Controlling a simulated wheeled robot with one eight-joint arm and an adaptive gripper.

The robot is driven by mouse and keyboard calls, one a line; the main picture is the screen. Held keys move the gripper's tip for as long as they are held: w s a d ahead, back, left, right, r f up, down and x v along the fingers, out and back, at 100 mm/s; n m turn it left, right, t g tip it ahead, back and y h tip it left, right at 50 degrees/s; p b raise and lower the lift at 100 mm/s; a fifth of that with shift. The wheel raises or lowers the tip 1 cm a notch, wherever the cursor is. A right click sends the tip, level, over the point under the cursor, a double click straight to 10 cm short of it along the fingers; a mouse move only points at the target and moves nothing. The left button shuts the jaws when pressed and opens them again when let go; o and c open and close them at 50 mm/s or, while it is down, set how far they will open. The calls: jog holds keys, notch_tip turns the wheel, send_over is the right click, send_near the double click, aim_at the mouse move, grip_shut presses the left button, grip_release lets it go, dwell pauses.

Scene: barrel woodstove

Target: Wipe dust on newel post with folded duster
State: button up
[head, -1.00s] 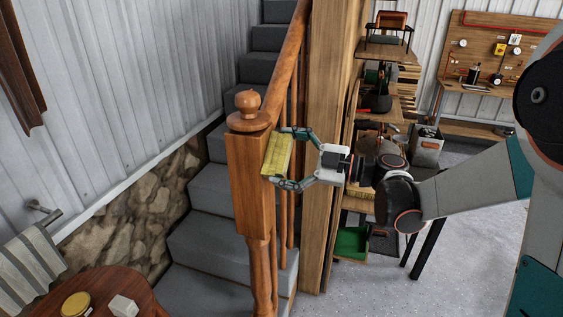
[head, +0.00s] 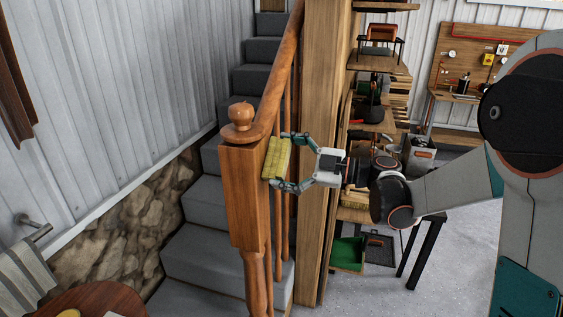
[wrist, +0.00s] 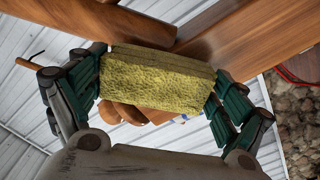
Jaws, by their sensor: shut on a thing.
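The folded duster (head: 277,158) is a yellow-green, fuzzy block. My gripper (head: 285,161) is shut on it, one finger at each end. It fills the middle of the wrist view (wrist: 158,78). The newel post (head: 243,195) is brown wood with a round finial (head: 241,115) on top. The duster is at the right side of its upper block, just below the cap; I cannot tell whether they touch. Brown wood also lies behind the duster in the wrist view. I cannot make out dust on the post.
A handrail (head: 279,85) slopes up from the post beside grey carpeted stairs (head: 205,205). A thick timber post (head: 320,140) stands close behind my gripper. Shelves with tools (head: 375,125) stand right of it. A round table (head: 95,298) is at the bottom left.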

jog(key=shift+v, duration=2.95)
jog(key=shift+d, duration=0.1)
jog(key=v, duration=0.3)
jog(key=shift+r, duration=0.1)
